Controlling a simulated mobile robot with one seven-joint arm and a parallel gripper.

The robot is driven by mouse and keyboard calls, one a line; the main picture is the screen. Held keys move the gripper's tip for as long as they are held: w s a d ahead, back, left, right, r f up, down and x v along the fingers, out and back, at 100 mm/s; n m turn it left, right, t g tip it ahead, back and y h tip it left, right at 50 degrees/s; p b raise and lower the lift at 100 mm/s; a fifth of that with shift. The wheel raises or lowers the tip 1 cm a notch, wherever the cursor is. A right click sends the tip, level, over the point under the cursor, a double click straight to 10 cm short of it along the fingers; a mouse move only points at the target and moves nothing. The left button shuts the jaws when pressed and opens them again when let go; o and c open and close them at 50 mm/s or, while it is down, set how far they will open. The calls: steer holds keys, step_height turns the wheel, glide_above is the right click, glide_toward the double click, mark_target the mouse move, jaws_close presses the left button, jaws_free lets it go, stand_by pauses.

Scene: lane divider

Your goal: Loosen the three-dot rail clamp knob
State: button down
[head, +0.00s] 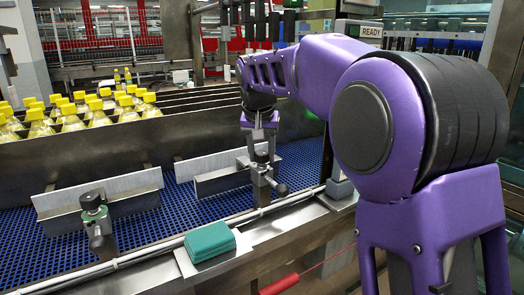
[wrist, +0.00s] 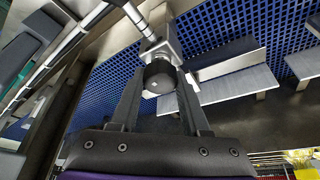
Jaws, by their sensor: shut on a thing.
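A rail clamp (head: 264,180) stands on the right-hand guide rail (head: 215,183), with a dark round knob (head: 262,157) on top. My gripper (head: 261,138) points down over this knob and is shut on it. In the wrist view the black knob (wrist: 160,76) sits between the two fingers, with one small pale mark visible. I cannot make out a three-dot marking. A second rail clamp (head: 98,228) with a dark green-tinged knob (head: 91,200) stands on the left-hand guide rail (head: 120,190); no gripper is near it.
The rails stand on a blue mesh conveyor belt (head: 150,228). Several yellow-capped bottles (head: 70,115) stand behind a metal wall at the left.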

steer(key=n+y+p, duration=0.1)
steer(key=n+p, duration=0.1)
steer(key=n, duration=0.2)
steer(key=shift+r+n+y, duration=0.1)
steer(key=shift+n+y, duration=0.2)
steer(key=shift+y, duration=0.1)
steer(key=n+p, duration=0.1)
steer(key=n, duration=0.1)
steer(key=n+g+y+p, duration=0.1)
steer(key=n+p, duration=0.1)
steer(key=shift+n+y, duration=0.3)
steer(key=n+g+p, duration=0.1)
steer(key=n+p, duration=0.1)
steer(key=n, duration=0.1)
steer(key=shift+s+y, duration=0.1)
steer(key=shift+y, duration=0.3)
steer(key=shift+f+n+g+p, duration=0.25)
steer(key=shift+n+g+p, duration=0.4)
steer(key=shift+n, duration=1.15)
steer(key=shift+s+y, duration=0.1)
steer(key=shift+y, duration=0.2)
steer(key=shift+c, duration=2)
jaws_free()
steer(key=shift+a, duration=0.1)
steer(key=shift+r, duration=0.2)
